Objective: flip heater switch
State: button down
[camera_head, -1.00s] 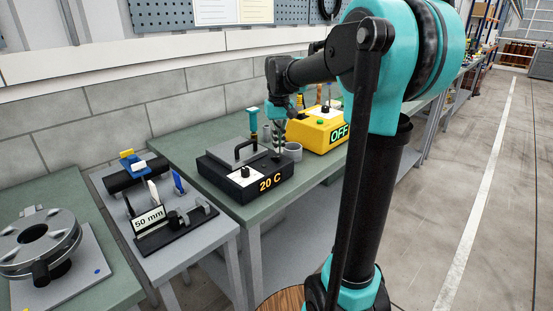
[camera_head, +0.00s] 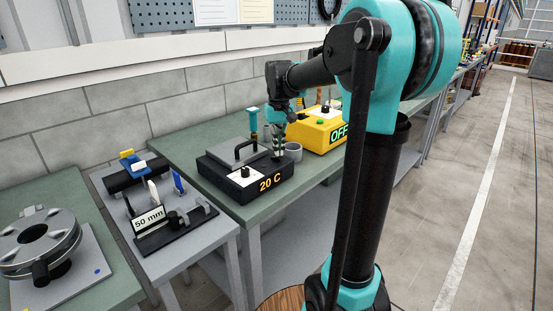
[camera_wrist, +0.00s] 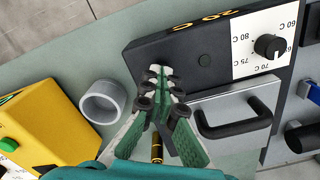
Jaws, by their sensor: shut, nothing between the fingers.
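The heater is a black box (camera_head: 232,181) with an orange "20 C" label on its front, on the green bench. In the head view my gripper (camera_head: 278,155) is at the box's right end; contact cannot be told.
A grey cup (camera_wrist: 103,101) stands close beside the heater. A yellow box (camera_head: 318,133) with a green button and an "OFF" label stands further right. A teal-topped tool (camera_head: 253,122) stands behind the heater. A stand labelled "50 mm" (camera_head: 148,219) is on the left table.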

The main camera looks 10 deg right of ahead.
jog(key=shift+f, duration=0.5)
jog(key=shift+r, duration=3.55)
jog(key=shift+s, duration=0.1)
